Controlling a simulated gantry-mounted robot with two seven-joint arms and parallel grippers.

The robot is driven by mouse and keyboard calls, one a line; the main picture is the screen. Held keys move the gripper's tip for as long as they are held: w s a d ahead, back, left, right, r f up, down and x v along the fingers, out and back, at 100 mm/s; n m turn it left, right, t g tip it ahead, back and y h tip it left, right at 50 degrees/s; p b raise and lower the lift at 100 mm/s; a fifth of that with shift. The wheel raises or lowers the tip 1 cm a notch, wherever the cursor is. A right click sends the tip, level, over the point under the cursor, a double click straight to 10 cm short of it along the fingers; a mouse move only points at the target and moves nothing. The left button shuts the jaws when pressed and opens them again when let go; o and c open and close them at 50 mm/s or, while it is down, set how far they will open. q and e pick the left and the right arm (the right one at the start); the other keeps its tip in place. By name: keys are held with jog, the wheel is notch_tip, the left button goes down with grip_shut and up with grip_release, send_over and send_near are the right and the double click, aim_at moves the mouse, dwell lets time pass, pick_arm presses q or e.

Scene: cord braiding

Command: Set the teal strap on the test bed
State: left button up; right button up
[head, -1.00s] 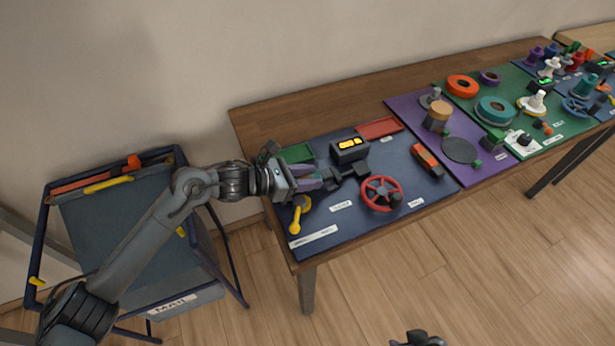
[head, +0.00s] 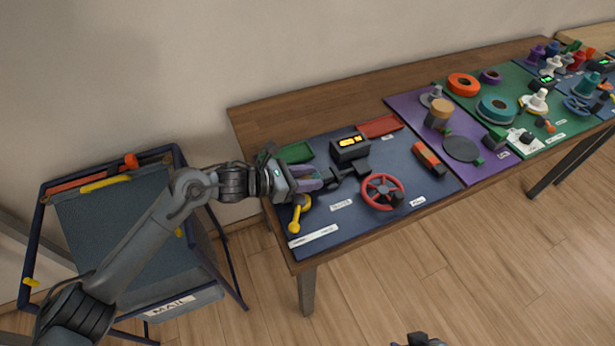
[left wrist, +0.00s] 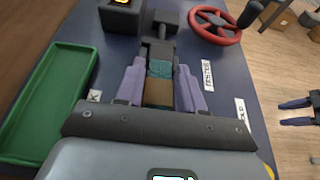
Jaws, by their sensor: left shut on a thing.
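The teal strap (left wrist: 160,68) shows in the left wrist view as a short teal patch between my left fingers, with a brown piece (left wrist: 158,93) just nearer. My left gripper (left wrist: 160,82) is shut on the strap, its two pale purple fingers on either side; it also shows in the head view (head: 313,180). Dark grey fixture (left wrist: 160,45), likely the test bed, lies straight beyond the fingertips, at the strap's far end. Whether the strap rests on it I cannot tell. My right gripper (left wrist: 298,112) is open and empty at the right edge, away from the table.
A black box with a yellow display (head: 350,148) stands behind the fixture. A red handwheel (head: 382,191) is to its right and a yellow lever (head: 298,214) in front. A green tray (left wrist: 45,105) lies left of the gripper. Bare blue mat (head: 345,222) lies in front.

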pick_arm(q)
jog(key=shift+f, duration=0.4)
jog(key=shift+a, duration=0.1)
jog(key=shift+r, duration=0.35)
jog(key=shift+s+r, duration=0.1)
jog(key=shift+r, duration=0.15)
jog(key=shift+r, duration=0.1)
jog(key=shift+r, duration=0.25)
jog(key=shift+f+b, duration=0.15)
jog(key=shift+b, duration=0.25)
jog(key=shift+f+b, duration=0.5)
jog(key=shift+b, duration=0.15)
